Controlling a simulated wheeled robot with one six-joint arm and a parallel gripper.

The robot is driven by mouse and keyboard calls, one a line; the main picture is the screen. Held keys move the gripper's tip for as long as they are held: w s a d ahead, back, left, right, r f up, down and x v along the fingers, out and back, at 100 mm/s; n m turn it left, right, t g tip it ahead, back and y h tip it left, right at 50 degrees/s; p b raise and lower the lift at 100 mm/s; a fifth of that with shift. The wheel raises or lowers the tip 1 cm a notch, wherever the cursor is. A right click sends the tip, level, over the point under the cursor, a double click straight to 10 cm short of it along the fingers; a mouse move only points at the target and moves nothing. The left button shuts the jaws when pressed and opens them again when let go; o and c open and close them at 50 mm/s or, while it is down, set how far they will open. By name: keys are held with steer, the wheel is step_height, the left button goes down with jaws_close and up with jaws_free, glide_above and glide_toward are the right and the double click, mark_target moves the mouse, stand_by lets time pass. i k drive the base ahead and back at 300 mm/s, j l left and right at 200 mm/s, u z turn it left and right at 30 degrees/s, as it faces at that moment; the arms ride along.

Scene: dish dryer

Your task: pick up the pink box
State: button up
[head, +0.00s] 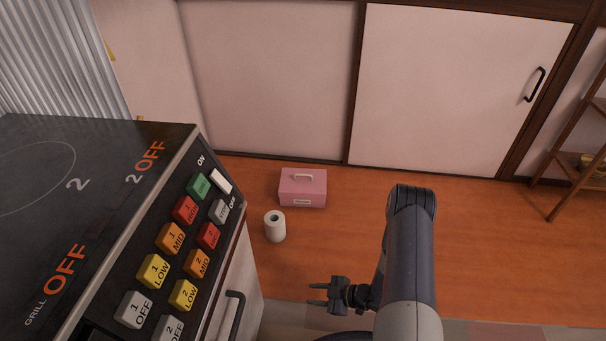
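The pink box (303,190) sits on the orange wooden floor near the pale sliding doors. It has a light handle on its top and a small pale label plate on its front. My gripper (314,294) is at the lower middle, apart from the box, nearer to me and pointing left. Its two fingers look spread with a gap between them, and nothing shows between them.
A white paper roll (274,226) stands on the floor just in front and left of the box. A stove (150,220) with coloured buttons fills the left. A wooden shelf (575,150) stands at the far right. The floor right of the box is clear.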

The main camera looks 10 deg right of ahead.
mark_target(298, 187)
steer(key=i+l, duration=0.2)
steer(key=i, duration=0.25)
steer(key=i+l+u, duration=0.1)
steer(key=i+l, duration=0.15)
steer(key=i, duration=0.25)
steer(key=i+l, duration=0.25)
steer(key=i, duration=0.2)
steer(key=i+l, duration=0.25)
steer(key=i, duration=0.2)
steer(key=j+u, duration=0.05)
